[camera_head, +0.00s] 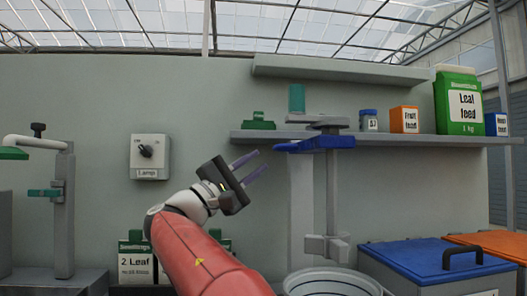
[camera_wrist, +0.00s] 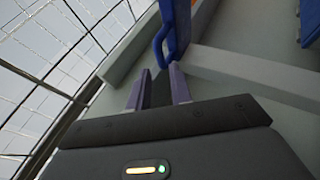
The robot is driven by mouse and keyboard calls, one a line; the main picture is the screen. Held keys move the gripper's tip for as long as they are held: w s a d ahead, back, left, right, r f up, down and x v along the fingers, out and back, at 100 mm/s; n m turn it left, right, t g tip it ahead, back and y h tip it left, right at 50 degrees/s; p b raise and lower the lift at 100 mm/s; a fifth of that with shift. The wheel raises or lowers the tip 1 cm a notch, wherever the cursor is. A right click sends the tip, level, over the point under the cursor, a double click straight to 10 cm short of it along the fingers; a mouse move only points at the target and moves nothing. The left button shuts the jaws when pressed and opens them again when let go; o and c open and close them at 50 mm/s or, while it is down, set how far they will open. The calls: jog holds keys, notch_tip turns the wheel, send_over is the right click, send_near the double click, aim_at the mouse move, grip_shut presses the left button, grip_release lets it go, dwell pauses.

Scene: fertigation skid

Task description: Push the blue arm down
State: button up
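The blue arm (camera_head: 318,143) sticks out to the left from a grey upright post at the right of the head view, roughly level. A teal cylinder (camera_head: 296,98) stands above its left end. My gripper (camera_head: 262,162) is left of the blue arm and a little lower in the picture, with its two purple fingers apart and nothing between them. In the wrist view, a blue piece (camera_wrist: 172,32) that looks like the blue arm lies just beyond the fingertips (camera_wrist: 160,70). A gap seems to remain between them; exact depth is hard to tell.
A wall shelf (camera_head: 400,138) holds a green leaf feed carton (camera_head: 459,102), an orange box (camera_head: 404,120) and a small blue jar (camera_head: 368,121). Below are a round grey vessel (camera_head: 330,284) and a blue-lidded bin (camera_head: 430,262). A lamp switch (camera_head: 150,157) is on the wall at left.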

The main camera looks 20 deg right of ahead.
aim_at(275, 150)
jog(key=p+x, duration=0.2)
jog(key=x, duration=0.6)
jog(key=shift+w+a, duration=0.1)
jog(key=shift+w, duration=0.05)
grip_shut()
jog(key=shift+f, duration=0.1)
